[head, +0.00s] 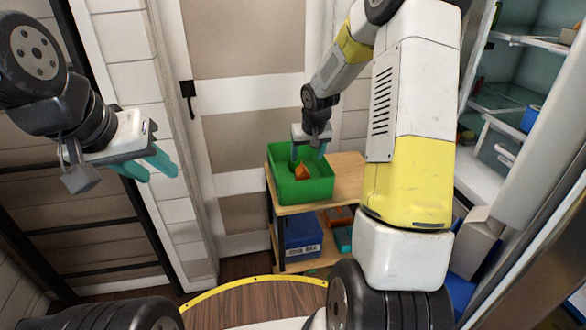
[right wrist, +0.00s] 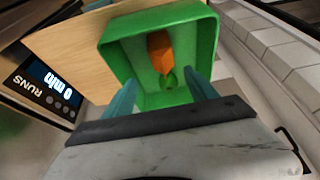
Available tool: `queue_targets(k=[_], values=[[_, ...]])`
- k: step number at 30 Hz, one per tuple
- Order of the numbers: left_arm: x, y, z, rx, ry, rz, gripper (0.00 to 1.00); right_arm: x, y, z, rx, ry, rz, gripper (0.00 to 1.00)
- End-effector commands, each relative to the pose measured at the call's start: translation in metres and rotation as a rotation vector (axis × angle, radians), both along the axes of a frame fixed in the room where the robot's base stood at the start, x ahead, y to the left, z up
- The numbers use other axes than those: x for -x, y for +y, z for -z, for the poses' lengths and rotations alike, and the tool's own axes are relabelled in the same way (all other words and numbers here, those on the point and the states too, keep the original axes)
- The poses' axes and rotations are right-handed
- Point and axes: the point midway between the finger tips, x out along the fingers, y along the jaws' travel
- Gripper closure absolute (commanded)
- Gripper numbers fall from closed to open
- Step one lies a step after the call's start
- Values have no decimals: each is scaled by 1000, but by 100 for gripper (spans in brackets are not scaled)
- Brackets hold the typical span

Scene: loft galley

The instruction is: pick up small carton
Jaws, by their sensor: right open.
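An orange, box-like object (head: 303,172), which may be the small carton, lies inside a green bin (head: 318,188).
The bin stands on a wooden-topped cart (head: 345,175) with a blue box (head: 300,238) on its lower shelf. A door (head: 250,100) is behind. Open shelves (head: 510,105) with a blue container (head: 530,118) stand at the right. The bin walls surround the orange object.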

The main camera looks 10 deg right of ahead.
Motion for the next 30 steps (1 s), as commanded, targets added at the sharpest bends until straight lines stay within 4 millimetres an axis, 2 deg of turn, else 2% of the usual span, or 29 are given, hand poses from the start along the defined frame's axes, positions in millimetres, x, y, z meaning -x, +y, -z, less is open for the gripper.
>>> queue_targets(k=[12,21,23,30], values=[[0,0,0,0,0,0,64,-19,8,52,0,2,-1,34],[0,0,0,0,0,0,64,-21,8,57,0,1,-1,34],[0,0,0,0,0,0,64,-21,8,57,0,1,-1,42],[0,0,0,0,0,0,64,-21,8,57,0,1,-1,89]])
